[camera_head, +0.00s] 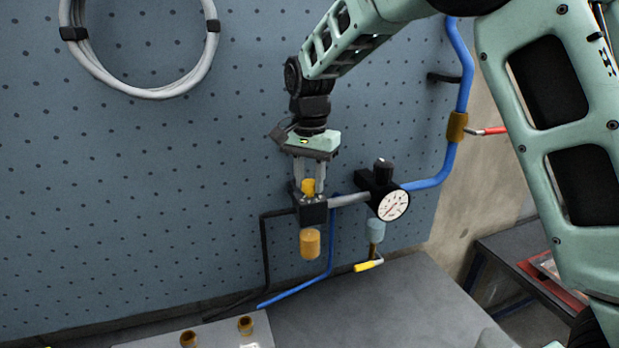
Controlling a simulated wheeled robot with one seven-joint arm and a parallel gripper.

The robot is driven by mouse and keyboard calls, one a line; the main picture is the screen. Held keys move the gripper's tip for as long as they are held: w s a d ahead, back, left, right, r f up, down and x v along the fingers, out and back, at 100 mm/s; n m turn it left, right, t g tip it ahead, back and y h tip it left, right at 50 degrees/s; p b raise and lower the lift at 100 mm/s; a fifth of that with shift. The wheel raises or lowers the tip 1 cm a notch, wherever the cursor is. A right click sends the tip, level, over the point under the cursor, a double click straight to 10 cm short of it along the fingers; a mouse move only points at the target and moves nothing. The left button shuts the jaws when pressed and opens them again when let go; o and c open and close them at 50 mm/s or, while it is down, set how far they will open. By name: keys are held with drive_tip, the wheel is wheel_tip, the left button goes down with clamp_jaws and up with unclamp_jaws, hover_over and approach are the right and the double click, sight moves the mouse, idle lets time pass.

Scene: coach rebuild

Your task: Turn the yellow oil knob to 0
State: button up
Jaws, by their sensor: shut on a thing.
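The yellow oil knob (308,186) stands on top of the black lubricator block (312,212), with an amber oil bowl (310,243) hanging below it. My gripper (307,184) comes down from above and is shut on the yellow knob, one finger on each side of it. The fingers hide part of the knob's sides. No scale or number on the knob can be read in this view.
A pressure gauge (393,205) with a black knob (383,171) sits to the right, joined to a blue pipe (463,95). A yellow-handled valve (368,265) hangs below. A coiled grey hose (165,90) hangs at upper left. The grey bench top (400,305) is mostly clear.

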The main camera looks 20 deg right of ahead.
drive_tip(key=shift+w+r, duration=0.1)
drive_tip(key=o, duration=1)
drive_tip(key=shift+c, duration=0.2)
wheel_tip(320, 180, up, 17)
drive_tip(key=b, duration=0.4)
drive_tip(key=shift+r, duration=0.15)
drive_tip(key=n+b, duration=0.3)
drive_tip(key=n, duration=0.1)
hover_over(310, 181)
drive_tip(key=s+a, duration=0.4)
drive_tip(key=s, duration=0.1)
wheel_tip(310, 181, down, 9)
drive_tip(key=s+a+f+n+y+b, duration=0.1)
drive_tip(key=s+a+f+n+b, duration=0.35)
drive_tip(key=s+f, duration=0.6)
drive_tip(key=s+d+f+n+b, duration=0.2)
drive_tip(key=s+f+n, duration=0.6)
drive_tip(key=s+f, duration=0.8)
drive_tip(key=shift+s+f+b, duration=0.2)
drive_tip(key=shift+s+b, duration=0.6)
drive_tip(key=shift+s, duration=0.3)
